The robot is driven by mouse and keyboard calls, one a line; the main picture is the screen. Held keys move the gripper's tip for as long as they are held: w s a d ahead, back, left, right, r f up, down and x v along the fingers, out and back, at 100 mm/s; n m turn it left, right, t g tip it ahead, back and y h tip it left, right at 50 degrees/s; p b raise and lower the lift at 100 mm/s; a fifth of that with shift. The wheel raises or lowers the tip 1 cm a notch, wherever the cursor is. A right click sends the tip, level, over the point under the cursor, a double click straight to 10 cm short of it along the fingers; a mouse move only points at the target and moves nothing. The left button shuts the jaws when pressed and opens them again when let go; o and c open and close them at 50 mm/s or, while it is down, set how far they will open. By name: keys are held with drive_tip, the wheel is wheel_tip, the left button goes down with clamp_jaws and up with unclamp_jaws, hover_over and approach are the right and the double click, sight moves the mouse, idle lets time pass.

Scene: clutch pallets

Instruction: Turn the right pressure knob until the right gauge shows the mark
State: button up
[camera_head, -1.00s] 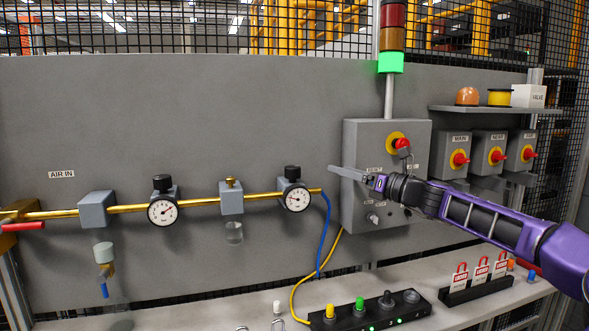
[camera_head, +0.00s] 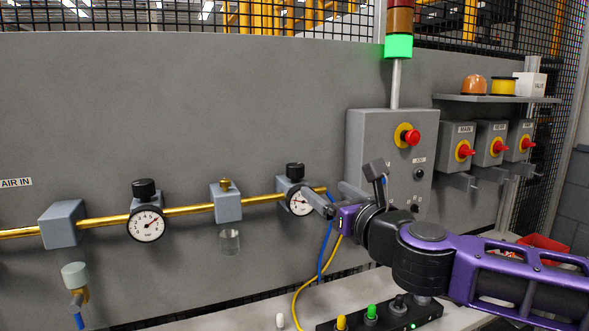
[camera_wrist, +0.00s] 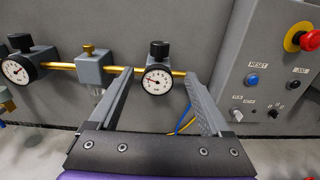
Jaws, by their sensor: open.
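The right pressure knob (camera_head: 295,171) is a black cap on top of the right regulator block; it also shows in the wrist view (camera_wrist: 159,49). The right gauge (camera_head: 300,202) is a white dial below the knob, partly covered by a finger in the head view. In the wrist view the right gauge (camera_wrist: 157,80) shows whole, but its mark is too small to make out. My gripper (camera_head: 337,199) is open and empty in front of the panel. In the wrist view its fingers (camera_wrist: 160,88) stand either side of the gauge, apart from it, with the knob beyond and above.
The left knob (camera_head: 145,189) and left gauge (camera_head: 147,224) sit along the brass pipe (camera_head: 188,209). A grey control box (camera_head: 366,130) with a red emergency button (camera_head: 411,137) stands just right of the regulator. Blue and yellow hoses (camera_head: 322,262) hang below. The panel above the pipe is clear.

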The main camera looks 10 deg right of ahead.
sight(300, 172)
drive_tip(key=w+a, duration=0.1)
drive_tip(key=w, duration=0.4)
drive_tip(key=w+a, duration=0.1)
drive_tip(key=w, duration=0.4)
drive_tip(key=w+a, duration=0.1)
drive_tip(key=w, duration=0.5)
drive_tip(key=shift+w, duration=0.1)
clamp_jaws()
drive_tip(key=shift+y, duration=0.5)
